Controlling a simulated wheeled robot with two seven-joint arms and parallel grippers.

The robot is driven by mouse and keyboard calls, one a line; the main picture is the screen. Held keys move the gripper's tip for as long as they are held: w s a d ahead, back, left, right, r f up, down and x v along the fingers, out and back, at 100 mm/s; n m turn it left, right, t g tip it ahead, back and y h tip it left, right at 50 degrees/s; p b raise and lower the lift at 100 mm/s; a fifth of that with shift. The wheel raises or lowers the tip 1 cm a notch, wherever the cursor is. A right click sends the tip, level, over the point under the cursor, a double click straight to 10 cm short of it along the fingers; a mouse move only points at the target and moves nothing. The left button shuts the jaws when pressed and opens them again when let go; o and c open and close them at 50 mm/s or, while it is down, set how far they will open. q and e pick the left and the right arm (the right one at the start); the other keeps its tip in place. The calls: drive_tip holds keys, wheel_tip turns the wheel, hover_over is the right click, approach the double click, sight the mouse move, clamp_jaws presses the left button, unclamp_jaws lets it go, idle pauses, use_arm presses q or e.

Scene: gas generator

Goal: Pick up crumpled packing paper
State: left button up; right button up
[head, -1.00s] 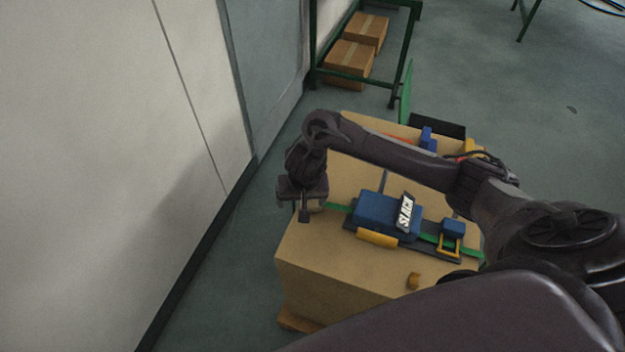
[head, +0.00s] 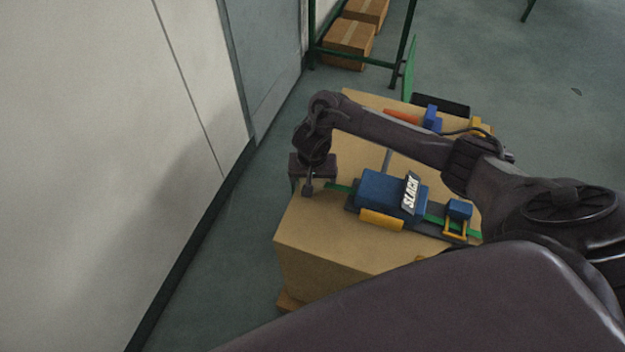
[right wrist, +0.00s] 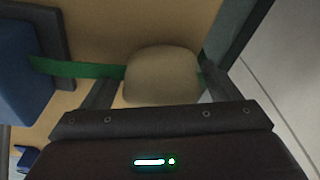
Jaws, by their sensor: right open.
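A rounded, smooth-looking tan lump, which I take to be the crumpled packing paper (right wrist: 163,73), shows in the right wrist view. It sits between the two spread fingers of my right gripper (right wrist: 160,88), by the green strap (right wrist: 80,68). My right gripper (head: 308,187) is open in the head view, at the left edge of the large cardboard box (head: 330,244). There the gripper hides the lump. I cannot tell whether the fingers touch it. My left gripper is out of view.
A blue ratchet-like block with a "SLACK" label (head: 411,194) lies on the box top, right of the gripper. A pale wall (head: 130,150) stands close on the left. A green rack (head: 360,78) with cartons (head: 348,43) stands behind.

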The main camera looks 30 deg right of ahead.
drive_tip(key=shift+c, duration=1.1)
drive_tip(key=c, duration=0.7)
drive_tip(key=shift+c, duration=0.7)
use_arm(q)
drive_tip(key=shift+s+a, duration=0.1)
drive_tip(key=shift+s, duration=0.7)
use_arm(e)
drive_tip(key=shift+r, duration=0.15)
